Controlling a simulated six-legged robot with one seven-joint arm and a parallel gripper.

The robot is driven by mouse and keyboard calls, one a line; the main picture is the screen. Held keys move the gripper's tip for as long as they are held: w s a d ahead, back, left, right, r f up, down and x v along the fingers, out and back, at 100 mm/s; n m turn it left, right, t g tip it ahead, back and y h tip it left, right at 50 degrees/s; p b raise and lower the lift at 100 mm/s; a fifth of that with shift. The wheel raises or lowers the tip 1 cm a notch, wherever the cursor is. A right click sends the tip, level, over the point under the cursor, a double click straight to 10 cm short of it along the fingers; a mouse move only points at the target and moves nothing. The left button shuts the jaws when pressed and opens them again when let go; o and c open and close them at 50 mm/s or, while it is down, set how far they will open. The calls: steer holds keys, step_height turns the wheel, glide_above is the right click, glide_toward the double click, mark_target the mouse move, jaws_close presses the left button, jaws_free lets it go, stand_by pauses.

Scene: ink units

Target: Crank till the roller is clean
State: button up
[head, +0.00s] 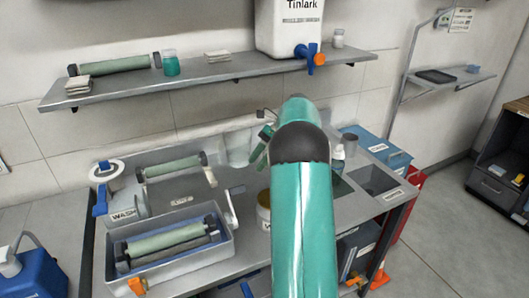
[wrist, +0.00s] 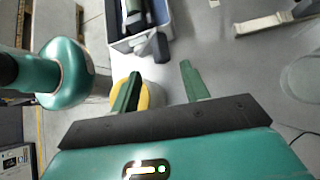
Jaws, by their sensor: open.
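A pale green roller (head: 165,240) lies level in a grey wash tray (head: 232,250) at the front left of the bench. A pale crank handle (head: 233,205) stands at the tray's right end. In the wrist view the tray (wrist: 117,40) is at the top, with a dark grip-like piece (wrist: 160,47) at its near corner. I cannot tell the roller's cleanliness. My gripper (wrist: 160,80) is open and empty above the bench, apart from the tray and crank. In the head view my arm mostly hides it.
A yellow-topped tub (wrist: 153,94) is below my fingers. Another green roller (head: 172,167) lies behind the tray. The shelf (head: 200,84) above holds a roller, jars and a white tank (head: 288,30) with a tap.

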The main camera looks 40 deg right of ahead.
steer(key=shift+v, duration=1.65)
steer(key=shift+a, duration=0.1)
steer(key=s+a+r+n+h, duration=0.3)
steer(key=a+r+n, duration=0.2)
steer(key=a, duration=0.6)
steer(key=s+a+r+n+h, duration=0.2)
steer(key=s+a+r+n, duration=0.15)
steer(key=a, duration=0.65)
steer(key=s+a+f+n+t+h, duration=0.4)
steer(key=s+a+n, duration=0.9)
steer(key=s+a, duration=0.1)
steer(key=shift+s, duration=0.8)
